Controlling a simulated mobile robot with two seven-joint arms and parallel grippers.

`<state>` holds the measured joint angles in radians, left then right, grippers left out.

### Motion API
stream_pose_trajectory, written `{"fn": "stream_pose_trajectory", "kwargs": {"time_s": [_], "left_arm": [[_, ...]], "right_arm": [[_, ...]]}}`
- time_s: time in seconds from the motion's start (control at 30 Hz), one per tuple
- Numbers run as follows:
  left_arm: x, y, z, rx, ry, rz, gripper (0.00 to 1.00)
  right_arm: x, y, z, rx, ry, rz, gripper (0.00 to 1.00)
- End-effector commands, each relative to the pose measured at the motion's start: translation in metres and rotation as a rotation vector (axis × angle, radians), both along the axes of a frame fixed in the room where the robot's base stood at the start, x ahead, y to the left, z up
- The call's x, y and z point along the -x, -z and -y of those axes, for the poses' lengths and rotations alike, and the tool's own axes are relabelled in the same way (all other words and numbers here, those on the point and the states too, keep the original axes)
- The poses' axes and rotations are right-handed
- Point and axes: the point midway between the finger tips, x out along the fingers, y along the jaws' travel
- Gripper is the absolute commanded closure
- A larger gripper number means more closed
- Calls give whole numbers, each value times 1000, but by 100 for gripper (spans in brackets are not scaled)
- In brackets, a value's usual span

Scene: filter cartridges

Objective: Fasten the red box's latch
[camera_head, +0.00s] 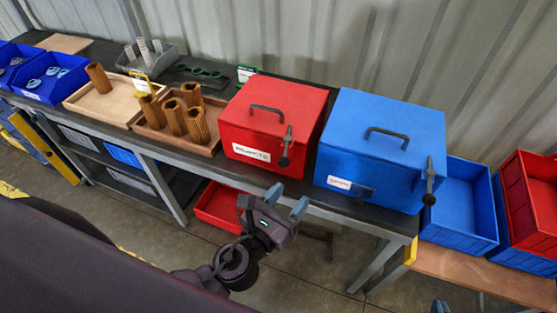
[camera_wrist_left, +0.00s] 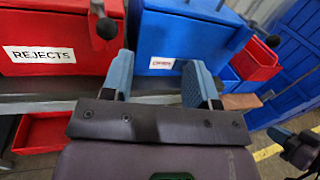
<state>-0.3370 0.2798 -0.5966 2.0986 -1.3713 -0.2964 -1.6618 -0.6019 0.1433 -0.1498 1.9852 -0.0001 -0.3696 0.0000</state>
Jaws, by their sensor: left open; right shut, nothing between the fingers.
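The red box (camera_head: 262,118) stands on the bench with its lid down and a dark handle on top. Its latch (camera_head: 285,151) is a dark lever with a round knob at the right end of the front face, hanging roughly straight down. In the left wrist view the latch knob (camera_wrist_left: 106,28) shows at the top, right of the REJECTS label (camera_wrist_left: 40,54). My left gripper (camera_head: 287,200) is open and empty, below and in front of the box, apart from the latch. My right gripper (camera_head: 440,307) barely shows at the bottom edge; it also shows in the left wrist view (camera_wrist_left: 281,135), shut and empty.
A blue box (camera_head: 375,145) with a similar lever (camera_head: 430,180) stands close on the right. Wooden trays (camera_head: 100,103) with brown cartridges (camera_head: 173,117) are on the left. A red bin (camera_head: 217,205) sits below the bench. Blue and red bins (camera_head: 460,205) stand at right.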

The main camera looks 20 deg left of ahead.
Motion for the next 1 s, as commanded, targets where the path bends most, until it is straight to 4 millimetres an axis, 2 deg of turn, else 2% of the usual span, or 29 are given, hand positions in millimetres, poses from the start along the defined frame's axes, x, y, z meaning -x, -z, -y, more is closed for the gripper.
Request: {"fn": "stream_pose_trajectory", "kwargs": {"time_s": [0.1, 0.2, 0.33, 0.47, 1.0], "left_arm": [[-4, 5, -22, 43, -137, -34, 46], [-6, 7, -35, 72, -216, -51, 46], [-7, 8, -42, 99, -261, -61, 46], [-14, 8, -42, 109, -259, -61, 46], [-97, 7, -40, 107, -256, -60, 46]], "right_arm": [[-2, -1, 0, -1, -1, 5, 100], [-3, -2, -1, -1, -1, 7, 100], [-4, -3, -1, -2, -1, 10, 100], [-4, -7, -2, -4, 0, 14, 100], [-1, -17, -1, -2, 2, 9, 100]]}}
